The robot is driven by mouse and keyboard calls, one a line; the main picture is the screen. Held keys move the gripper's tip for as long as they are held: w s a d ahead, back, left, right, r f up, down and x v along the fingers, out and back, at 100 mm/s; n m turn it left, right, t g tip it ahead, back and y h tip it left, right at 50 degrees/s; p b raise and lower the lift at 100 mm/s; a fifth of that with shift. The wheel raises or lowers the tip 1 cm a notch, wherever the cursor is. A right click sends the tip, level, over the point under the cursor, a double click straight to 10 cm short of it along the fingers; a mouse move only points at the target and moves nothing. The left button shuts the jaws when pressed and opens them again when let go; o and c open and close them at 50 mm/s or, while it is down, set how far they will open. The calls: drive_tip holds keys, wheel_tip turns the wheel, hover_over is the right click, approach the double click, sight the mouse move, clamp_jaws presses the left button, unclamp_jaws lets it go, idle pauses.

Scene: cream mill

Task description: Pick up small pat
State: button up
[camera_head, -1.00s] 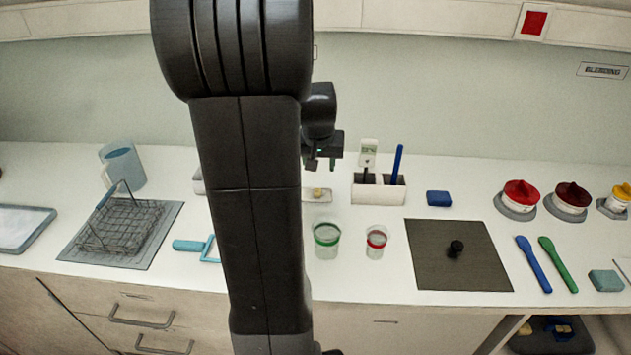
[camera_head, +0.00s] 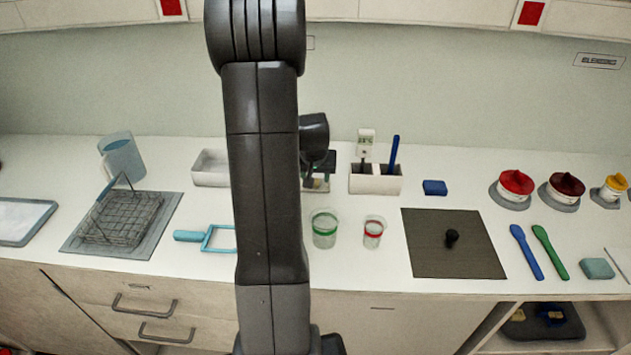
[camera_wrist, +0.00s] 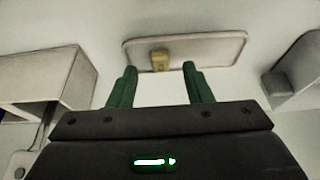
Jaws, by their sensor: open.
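The small pat (camera_wrist: 160,61) is a small yellowish block on a pale, flat, rimmed tray (camera_wrist: 215,50) in the wrist view. My gripper (camera_wrist: 160,82) is open, with its two green fingers apart and nothing between them. The fingertips point toward the tray, and the pat shows roughly midway between them, just beyond the tips. In the head view my gripper (camera_head: 319,182) is low over the same tray, beside the white holder, and it hides most of the tray and the pat. Contact with the tray cannot be told.
A white holder (camera_head: 376,184) with a thermometer and blue pen-like tool stands just right of my gripper. Two cups, green-banded (camera_head: 324,230) and red-banded (camera_head: 373,233), stand in front. A pale bin (camera_head: 210,168) is to the left. A dark mat (camera_head: 452,243) lies right.

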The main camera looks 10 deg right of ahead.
drive_tip(key=shift+x, duration=1.15)
clamp_jaws()
wheel_tip(320, 180, up, 10)
drive_tip(key=b, duration=0.1)
